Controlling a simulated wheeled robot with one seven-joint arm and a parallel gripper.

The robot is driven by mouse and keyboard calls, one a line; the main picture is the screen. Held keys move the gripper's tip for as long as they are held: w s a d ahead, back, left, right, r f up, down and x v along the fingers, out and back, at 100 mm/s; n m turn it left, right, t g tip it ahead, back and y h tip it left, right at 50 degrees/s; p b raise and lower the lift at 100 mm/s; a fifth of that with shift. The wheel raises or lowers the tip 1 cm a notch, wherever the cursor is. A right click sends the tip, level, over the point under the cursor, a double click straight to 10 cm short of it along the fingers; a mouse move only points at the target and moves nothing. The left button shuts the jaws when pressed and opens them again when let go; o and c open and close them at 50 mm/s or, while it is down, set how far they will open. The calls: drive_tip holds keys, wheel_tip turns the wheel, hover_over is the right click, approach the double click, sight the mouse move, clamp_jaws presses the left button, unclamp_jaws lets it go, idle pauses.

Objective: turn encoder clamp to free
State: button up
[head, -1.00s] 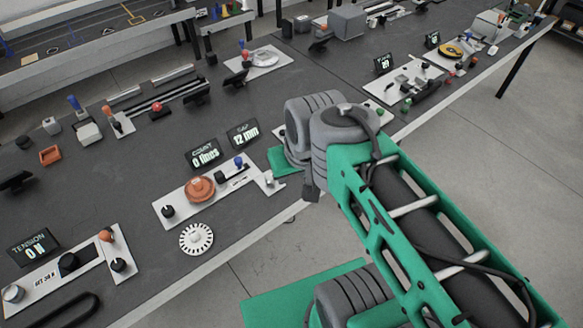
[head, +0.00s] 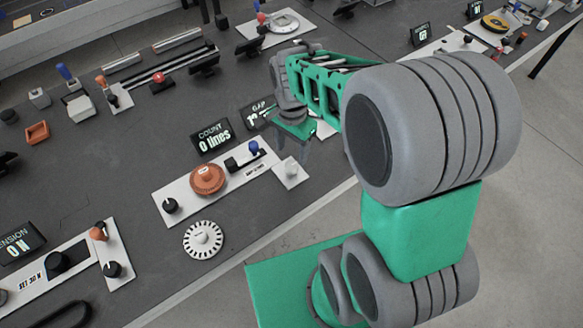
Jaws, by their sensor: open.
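The encoder station is a white plate (head: 228,186) on the dark bench. It carries an orange round hub (head: 207,179), a black knob (head: 170,205) at its left end, and a black block (head: 240,162) with a blue knob (head: 254,147). I cannot tell for sure which knob is the clamp. A white slotted disc (head: 203,240) lies on the bench in front of the plate. My gripper (head: 305,152) is open, small in view, and points down behind and right of the plate, apart from the blue knob. Its fingertips are hard to make out.
A COUNT display (head: 213,137) reads 0 lines; a GAP display (head: 261,112) beside it is partly hidden by my arm. A small white plate (head: 291,172) stands at the right end. A TENSION station (head: 60,262) is at lower left. The bench edge runs along the front.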

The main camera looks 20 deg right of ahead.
sight(292, 165)
wheel_tip(292, 165, down, 7)
drive_tip(key=shift+s+r, duration=0.1)
drive_tip(key=shift+r, duration=0.1)
clamp_jaws()
idle(0.6)
